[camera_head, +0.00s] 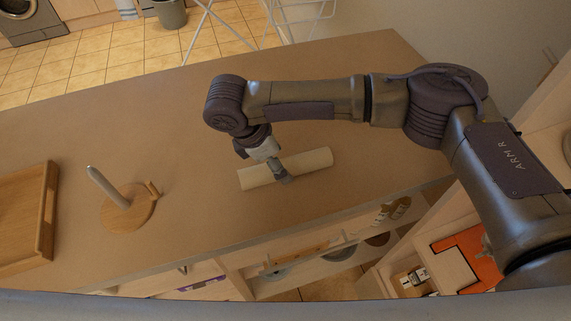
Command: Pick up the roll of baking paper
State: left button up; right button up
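The roll of baking paper (312,161) is a pale cream cylinder lying on its side on the brown counter (180,120), near its front edge. My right gripper (282,177) reaches down onto the middle of the roll. A dark finger crosses the near side of the roll, and the far finger is hidden. I cannot tell whether the fingers are closed on it. The roll appears to rest on the counter. My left gripper is not in view.
A wooden holder with an upright rod (128,208) and a wooden tray (25,220) stand on the counter to the left. Open shelves with dishes (335,252) lie below the front edge. A white drying rack (265,20) stands beyond the counter. The counter's middle is clear.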

aim_at(284, 165)
jog(key=shift+x, duration=1.2)
jog(key=shift+w+d+f, duration=0.1)
jog(key=shift+f, duration=0.2)
jog(key=shift+c, duration=0.7)
jog(key=c, duration=1.2)
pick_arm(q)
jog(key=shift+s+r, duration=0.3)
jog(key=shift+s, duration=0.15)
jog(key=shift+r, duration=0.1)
pick_arm(e)
jog(key=shift+r, duration=0.1)
